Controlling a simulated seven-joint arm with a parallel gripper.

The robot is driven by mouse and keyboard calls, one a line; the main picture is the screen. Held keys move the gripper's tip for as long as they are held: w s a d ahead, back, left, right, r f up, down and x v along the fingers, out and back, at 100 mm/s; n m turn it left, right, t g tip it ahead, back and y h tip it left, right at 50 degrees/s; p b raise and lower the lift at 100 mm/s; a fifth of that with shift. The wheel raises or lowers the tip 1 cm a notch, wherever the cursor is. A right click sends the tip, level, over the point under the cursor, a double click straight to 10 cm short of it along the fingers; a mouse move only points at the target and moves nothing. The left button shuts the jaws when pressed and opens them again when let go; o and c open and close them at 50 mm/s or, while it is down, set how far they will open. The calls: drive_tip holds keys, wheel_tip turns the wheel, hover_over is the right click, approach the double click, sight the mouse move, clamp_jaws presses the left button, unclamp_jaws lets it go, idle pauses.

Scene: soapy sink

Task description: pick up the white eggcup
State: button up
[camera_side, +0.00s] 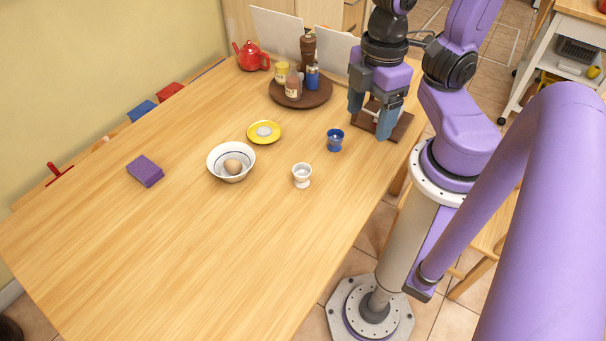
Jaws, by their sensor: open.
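The white eggcup (302,175) stands upright on the wooden table, right of the white bowl. It looks empty. My gripper (368,119) is open, pointing down over the right back part of the table, above a brown wooden board. It is behind and to the right of the eggcup, well apart from it. Nothing shows held between the fingers. A blue eggcup (335,140) stands between my gripper and the white eggcup.
A purple block (145,171) lies farther left. A round tray (320,97) with bottles and a red teapot (250,57) stand behind. The table's front (190,260) is clear.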

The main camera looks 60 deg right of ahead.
drive_tip(key=shift+o, duration=0.2)
drive_tip(key=shift+w+a, duration=0.1)
drive_tip(key=w+a+f+n+h, duration=0.4)
drive_tip(key=w+a+f+h, duration=0.35)
drive_tip(key=a+f, duration=0.2)
drive_tip(key=w+a+f+n+t+h, duration=0.1)
drive_tip(key=f+h, duration=0.1)
drive_tip(key=f, duration=0.2)
drive_tip(key=w+a+f+n+t+h, duration=0.1)
drive_tip(key=a+f+h, duration=0.1)
drive_tip(key=f, duration=0.2)
drive_tip(key=a+f+n+t+h, duration=0.1)
drive_tip(key=a+f+n+h, duration=0.1)
drive_tip(key=f, duration=0.2)
drive_tip(key=shift+w+f, duration=0.35)
drive_tip(key=shift+w, duration=0.05)
drive_tip(key=shift+f, duration=0.15)
approach(299, 181)
drive_tip(key=x, duration=0.5)
drive_tip(key=shift+s+d, duration=0.15)
drive_tip(key=shift+d, duration=0.05)
drive_tip(key=shift+x, duration=2.8)
drive_tip(key=shift+f, duration=0.1)
